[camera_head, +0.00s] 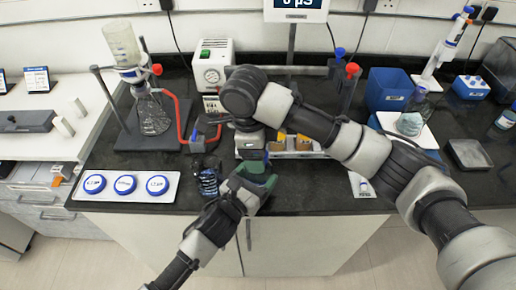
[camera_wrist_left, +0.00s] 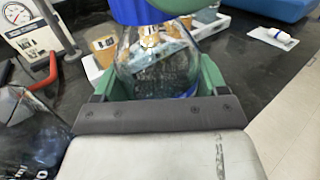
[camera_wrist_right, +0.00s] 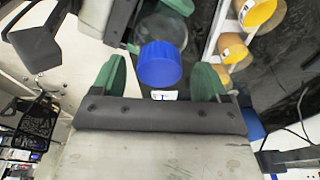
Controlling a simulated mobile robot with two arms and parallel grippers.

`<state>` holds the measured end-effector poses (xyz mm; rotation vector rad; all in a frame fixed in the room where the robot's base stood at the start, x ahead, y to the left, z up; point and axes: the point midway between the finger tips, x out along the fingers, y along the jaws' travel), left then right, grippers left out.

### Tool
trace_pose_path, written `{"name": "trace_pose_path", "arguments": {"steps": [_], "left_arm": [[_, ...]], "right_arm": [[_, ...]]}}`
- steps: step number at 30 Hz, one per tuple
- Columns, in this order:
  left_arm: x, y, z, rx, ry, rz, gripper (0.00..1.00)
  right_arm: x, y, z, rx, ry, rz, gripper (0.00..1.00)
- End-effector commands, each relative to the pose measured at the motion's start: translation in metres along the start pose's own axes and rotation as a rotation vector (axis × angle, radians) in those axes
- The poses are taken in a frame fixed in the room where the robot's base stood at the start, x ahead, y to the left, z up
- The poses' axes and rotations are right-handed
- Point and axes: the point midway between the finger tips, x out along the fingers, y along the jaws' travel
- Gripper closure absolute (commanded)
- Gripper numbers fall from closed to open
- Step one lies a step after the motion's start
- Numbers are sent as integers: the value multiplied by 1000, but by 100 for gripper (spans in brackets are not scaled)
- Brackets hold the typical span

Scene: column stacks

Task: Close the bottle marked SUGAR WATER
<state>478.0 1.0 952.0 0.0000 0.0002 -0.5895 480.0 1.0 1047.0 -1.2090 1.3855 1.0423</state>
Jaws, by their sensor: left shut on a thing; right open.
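My left gripper (camera_wrist_left: 160,82) is shut on a clear glass bottle (camera_wrist_left: 160,62), which sits between its green fingers. In the head view this gripper (camera_head: 256,180) is at the counter's front edge. A blue cap (camera_wrist_left: 145,10) shows above the bottle's neck. I cannot tell whether it is seated, and no marking on the bottle is readable. My right gripper (camera_wrist_right: 167,78) is open, its green fingers on either side of the blue cap (camera_wrist_right: 161,63) with gaps. One green finger (camera_wrist_left: 206,14) also shows beside the cap in the left wrist view.
A white mat (camera_head: 140,199) with several blue discs or caps lies at the front left. A dark glass vessel (camera_head: 208,180) stands just left of my left gripper. Behind are orange containers (camera_head: 303,142) in a tray and a gauge pump (camera_head: 212,66). A blue bin (camera_head: 388,90) is right.

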Motion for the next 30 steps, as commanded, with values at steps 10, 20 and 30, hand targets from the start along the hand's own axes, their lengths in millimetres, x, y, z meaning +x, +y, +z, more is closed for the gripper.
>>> {"name": "trace_pose_path", "arguments": {"steps": [10, 20, 30], "left_arm": [[0, 0, 0, -1, 0, 0, 94], [0, 0, 0, -1, 0, 0, 94], [0, 0, 0, -1, 0, 0, 94]], "right_arm": [[-40, -1, -6, -1, 0, -5, 26], [-44, 0, -7, -1, 0, 0, 26], [-46, 0, -7, -294, -10, -4, 30]]}}
